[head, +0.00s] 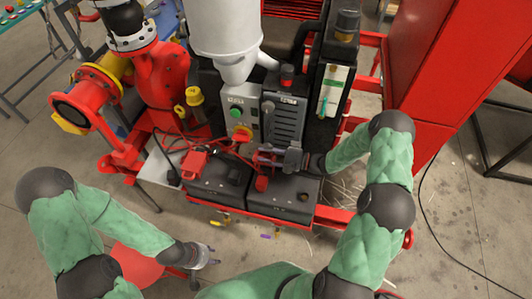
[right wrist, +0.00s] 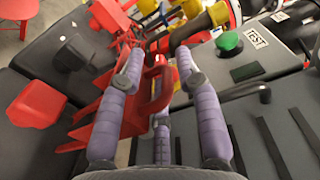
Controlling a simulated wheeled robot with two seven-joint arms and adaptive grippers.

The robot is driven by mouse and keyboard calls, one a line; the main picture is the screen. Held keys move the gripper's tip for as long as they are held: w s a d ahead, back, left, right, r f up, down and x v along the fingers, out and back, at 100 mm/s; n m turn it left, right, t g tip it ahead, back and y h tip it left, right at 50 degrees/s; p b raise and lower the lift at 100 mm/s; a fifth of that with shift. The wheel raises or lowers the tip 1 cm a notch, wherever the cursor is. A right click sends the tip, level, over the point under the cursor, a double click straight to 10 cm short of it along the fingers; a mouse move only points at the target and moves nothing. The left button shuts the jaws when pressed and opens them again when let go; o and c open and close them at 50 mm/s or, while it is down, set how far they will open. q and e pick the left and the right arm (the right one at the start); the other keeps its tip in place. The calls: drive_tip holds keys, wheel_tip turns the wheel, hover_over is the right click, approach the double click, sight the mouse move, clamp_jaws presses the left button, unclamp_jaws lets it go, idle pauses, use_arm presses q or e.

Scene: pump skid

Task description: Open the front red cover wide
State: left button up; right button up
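Two red covers show by the black batteries. One red cover (head: 194,163) is on the left battery; a smaller red piece (head: 262,183) is at the right battery's edge. I cannot tell which is the front cover. My right gripper (head: 268,154) is low over the batteries. In the right wrist view, its lilac fingers (right wrist: 157,75) are spread on either side of an upright red part (right wrist: 152,92), with gaps showing; contact is unclear. Another red piece (right wrist: 38,103) lies left of them. My left gripper (head: 208,256) is away from the batteries at lower left, too small to read.
A panel with a green button (head: 236,114) stands behind the batteries; the button (right wrist: 229,41) is also close to my right fingers. Red and black cables run beside the left cover. A red cabinet (head: 433,75) stands at right. The floor in front is mostly clear.

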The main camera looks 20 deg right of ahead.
drive_tip(key=v, duration=1.2)
drive_tip(key=c, duration=0.5)
drive_tip(key=shift+w+f+b, duration=0.1)
drive_tip(key=shift+b, duration=0.25)
clamp_jaws()
drive_tip(key=w+a+m+t+h+b, duration=0.3)
drive_tip(key=w+m+t+h+b, duration=0.2)
drive_tip(key=w+b, duration=0.4)
drive_tip(key=shift+w+a+m+t+h+b, duration=0.3)
drive_tip(key=shift+m+h+b, duration=0.6)
drive_tip(key=shift+b, duration=1.5)
